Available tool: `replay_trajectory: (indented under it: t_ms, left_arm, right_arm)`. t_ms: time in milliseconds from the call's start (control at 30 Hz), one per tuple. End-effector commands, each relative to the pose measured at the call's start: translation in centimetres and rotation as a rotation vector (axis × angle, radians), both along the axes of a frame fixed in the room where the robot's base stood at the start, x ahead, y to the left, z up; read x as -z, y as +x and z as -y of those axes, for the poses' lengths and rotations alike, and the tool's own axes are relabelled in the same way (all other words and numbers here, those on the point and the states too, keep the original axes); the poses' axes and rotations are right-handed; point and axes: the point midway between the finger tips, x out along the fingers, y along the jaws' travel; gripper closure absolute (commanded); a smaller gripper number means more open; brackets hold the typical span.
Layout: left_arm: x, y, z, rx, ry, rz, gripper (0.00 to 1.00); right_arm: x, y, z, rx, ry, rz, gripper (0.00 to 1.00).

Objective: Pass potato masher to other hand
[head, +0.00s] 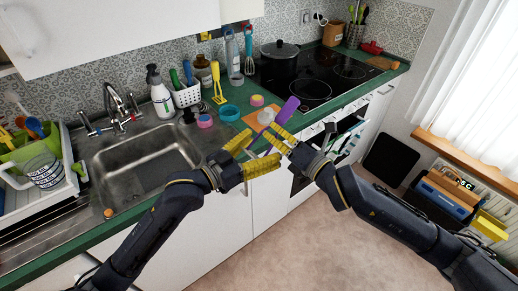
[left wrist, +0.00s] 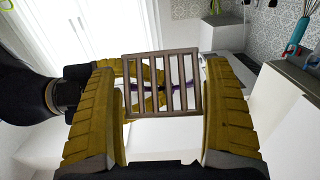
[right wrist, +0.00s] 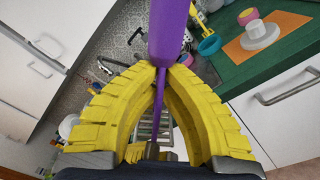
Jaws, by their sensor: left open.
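The potato masher has a purple handle (head: 288,110) and a grey slotted head (left wrist: 160,85). My right gripper (head: 279,138) is shut on it; the right wrist view shows the yellow fingertips (right wrist: 160,68) meeting at the purple handle (right wrist: 172,30). My left gripper (head: 264,147) is open, close beside the right one, above the floor in front of the counter.
The green counter (head: 130,213) has a sink (head: 135,160) at left and a black stove (head: 318,80) at back right. An orange board (head: 258,118) with a whitish object lies near the counter edge by the grippers. A toolbox (head: 448,195) stands at right. The middle floor is clear.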

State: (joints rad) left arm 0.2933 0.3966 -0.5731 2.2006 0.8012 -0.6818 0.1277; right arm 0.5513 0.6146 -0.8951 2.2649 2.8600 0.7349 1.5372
Motion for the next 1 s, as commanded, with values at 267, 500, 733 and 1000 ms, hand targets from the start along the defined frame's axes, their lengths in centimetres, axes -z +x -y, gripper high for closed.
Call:
replay_trajectory:
  t_ms: [267, 500, 733, 1000]
  left_arm:
    - [0.01, 0.0, -0.02, 0.0, 0.0, 0.0, 0.31]
    - [0.01, -0.04, 0.0, 0.0, 0.0, 0.0, 0.58]
    - [-0.02, -0.13, 0.09, 0.003, -0.001, 0.0, 0.78]
    - [-0.02, -0.06, 0.01, 0.001, -0.001, 0.001, 0.79]
  right_arm:
    - [-0.04, 0.0, 0.0, -0.001, 0.0, 0.001, 1.0]
    - [-0.04, 0.01, 0.0, 0.0, 0.001, 0.001, 1.0]
    - [-0.05, 0.04, 0.0, 0.001, 0.0, 0.001, 0.89]
    - [-0.03, 0.02, 0.01, 0.001, 0.0, 0.0, 0.69]
